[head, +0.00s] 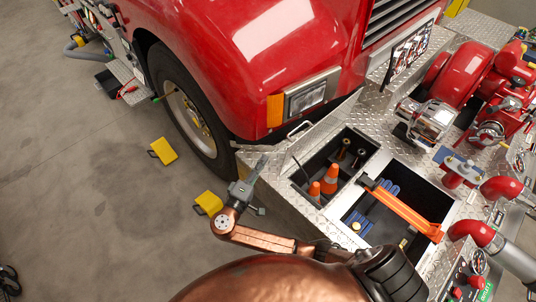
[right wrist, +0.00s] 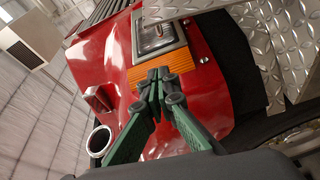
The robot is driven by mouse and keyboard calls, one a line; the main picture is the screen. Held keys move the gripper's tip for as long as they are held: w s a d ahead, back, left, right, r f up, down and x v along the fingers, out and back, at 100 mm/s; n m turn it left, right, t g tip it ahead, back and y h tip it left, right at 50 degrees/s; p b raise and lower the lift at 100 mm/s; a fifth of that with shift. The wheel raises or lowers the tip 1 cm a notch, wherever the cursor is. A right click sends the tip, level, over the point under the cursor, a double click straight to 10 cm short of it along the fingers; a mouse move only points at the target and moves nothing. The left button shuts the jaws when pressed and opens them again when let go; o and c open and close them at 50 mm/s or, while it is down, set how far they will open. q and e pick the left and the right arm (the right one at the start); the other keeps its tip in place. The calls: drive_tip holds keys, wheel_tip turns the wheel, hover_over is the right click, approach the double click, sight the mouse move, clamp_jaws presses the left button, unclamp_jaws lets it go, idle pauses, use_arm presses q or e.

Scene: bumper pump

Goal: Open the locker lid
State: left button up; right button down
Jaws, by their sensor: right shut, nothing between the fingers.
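The locker (head: 350,150) in the bumper is open at the top, with its inside in sight. A diamond-plate panel with a metal handle (head: 298,128), apparently its lid (head: 318,133), stands along the locker's left side; its exact tilt is hard to tell. A thin dark rod runs beside the opening. My right gripper (head: 261,162) is left of the panel, near the bumper's corner, shut and empty. In the right wrist view its green fingers (right wrist: 163,80) meet in front of the orange marker light. Diamond plate (right wrist: 275,45) shows at the right there. My left gripper is not in view.
Orange cones (head: 330,180) stand in the locker. A second open compartment with blue items (head: 388,190) has an orange bar (head: 405,207) across it. The red truck (head: 245,50) and wheel (head: 190,115) are behind. Yellow blocks (head: 163,151) lie on open floor at left.

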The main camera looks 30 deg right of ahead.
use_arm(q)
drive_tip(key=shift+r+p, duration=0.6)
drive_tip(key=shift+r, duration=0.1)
use_arm(e)
drive_tip(key=w+d, duration=0.1)
drive_tip(key=d, duration=0.7)
drive_tip(key=shift+d, duration=0.15)
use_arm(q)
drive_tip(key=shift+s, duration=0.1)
use_arm(e)
drive_tip(key=shift+w+f, duration=0.1)
drive_tip(key=shift+f, duration=0.05)
